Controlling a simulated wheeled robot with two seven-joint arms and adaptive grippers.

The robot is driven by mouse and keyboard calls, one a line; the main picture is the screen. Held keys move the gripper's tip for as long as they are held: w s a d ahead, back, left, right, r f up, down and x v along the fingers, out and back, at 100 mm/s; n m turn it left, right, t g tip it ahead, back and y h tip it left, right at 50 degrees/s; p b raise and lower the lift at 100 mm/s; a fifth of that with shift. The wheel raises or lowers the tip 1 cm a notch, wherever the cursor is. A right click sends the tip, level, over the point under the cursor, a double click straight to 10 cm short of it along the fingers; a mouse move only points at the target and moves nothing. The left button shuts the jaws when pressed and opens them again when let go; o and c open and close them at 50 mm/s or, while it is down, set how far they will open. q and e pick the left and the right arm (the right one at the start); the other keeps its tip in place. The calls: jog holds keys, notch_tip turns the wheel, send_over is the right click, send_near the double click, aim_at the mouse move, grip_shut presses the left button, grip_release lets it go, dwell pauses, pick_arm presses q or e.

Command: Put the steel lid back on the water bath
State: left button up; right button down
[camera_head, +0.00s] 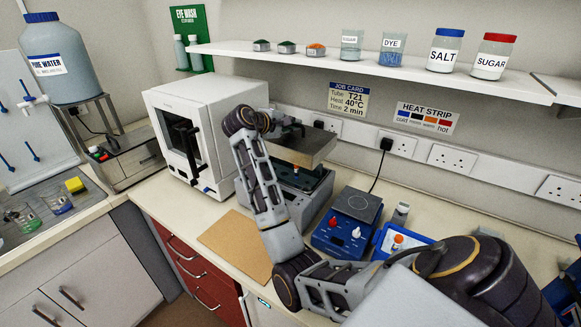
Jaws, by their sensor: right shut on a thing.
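The steel lid (307,149) is a flat grey metal slab with a brownish sheen on its front edge. My right gripper (292,132) is shut on it from above, partly hidden behind my own wrist. The water bath (318,195) is a grey box on the bench, right of the white oven. The lid is over the back part of the bath, and a strip of the dark open top shows below its front edge, so it looks raised above the rim. My right forearm hides the bath's left front. My left gripper is not in view.
A white oven (165,125) stands close left of the bath. A blue hot plate (343,232) stands to the right, with a blue device (392,243) beyond it. A brown board (238,245) lies in front. A shelf (400,72) with jars hangs above.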

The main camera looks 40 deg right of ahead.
notch_tip(320, 180, down, 6)
jog(key=shift+p, duration=0.3)
jog(key=shift+f, duration=0.1)
dwell(0.3)
jog(key=shift+f, duration=1.8)
jog(key=shift+f, duration=0.25)
jog(key=c, duration=1.9)
grip_release()
jog(key=o, duration=0.4)
jog(key=shift+a, duration=0.1)
jog(key=shift+c, duration=0.2)
